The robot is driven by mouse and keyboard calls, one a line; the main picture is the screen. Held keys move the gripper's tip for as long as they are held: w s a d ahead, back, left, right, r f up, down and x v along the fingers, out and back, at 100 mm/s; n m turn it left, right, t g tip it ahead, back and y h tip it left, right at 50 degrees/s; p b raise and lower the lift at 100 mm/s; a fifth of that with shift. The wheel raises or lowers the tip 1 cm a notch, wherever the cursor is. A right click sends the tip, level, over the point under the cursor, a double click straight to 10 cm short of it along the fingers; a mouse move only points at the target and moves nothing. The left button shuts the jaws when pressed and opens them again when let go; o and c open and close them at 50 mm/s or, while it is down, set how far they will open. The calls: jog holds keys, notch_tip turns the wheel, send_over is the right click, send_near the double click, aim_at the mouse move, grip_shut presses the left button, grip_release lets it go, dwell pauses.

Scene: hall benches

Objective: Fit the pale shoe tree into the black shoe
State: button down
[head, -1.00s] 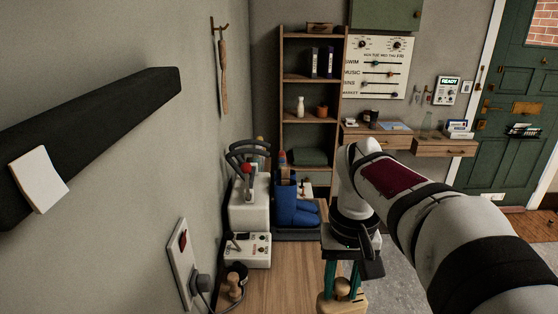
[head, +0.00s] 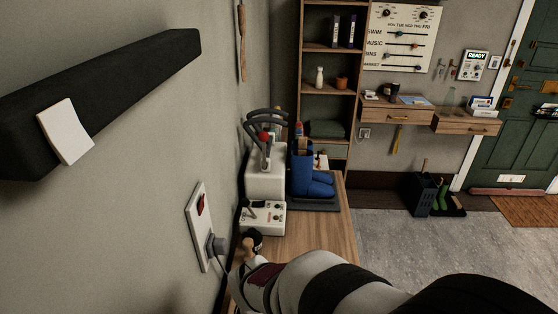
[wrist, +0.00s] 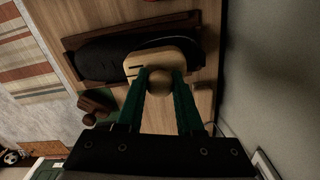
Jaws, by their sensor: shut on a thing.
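In the wrist view my gripper (wrist: 162,78) has its green fingers shut on the round knob of the pale shoe tree (wrist: 145,60). The tree's flat wooden body extends beyond the fingertips, over the right part of the black shoe (wrist: 100,60). The shoe lies lengthwise across the picture on a dark brown support. I cannot tell whether the tree is above the shoe or partly inside its opening, since the tree covers that part. In the head view my arm hides the gripper, the tree and the shoe.
Along the wall in the head view are a white control box (head: 262,217), a lever machine (head: 265,180) and blue boots (head: 318,184) on a dark tray. A wooden-handled item (head: 249,250) stands near my arm. A plugged socket (head: 201,225) juts from the wall. The bench (head: 325,232) is bare beside the box.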

jog(key=shift+a+f, duration=0.4)
jog(key=shift+a, duration=0.25)
jog(key=shift+a+f, duration=0.2)
jog(key=shift+f, duration=1.9)
jog(key=c, duration=0.5)
grip_release()
jog(key=shift+f, duration=0.1)
jog(key=shift+c, duration=0.2)
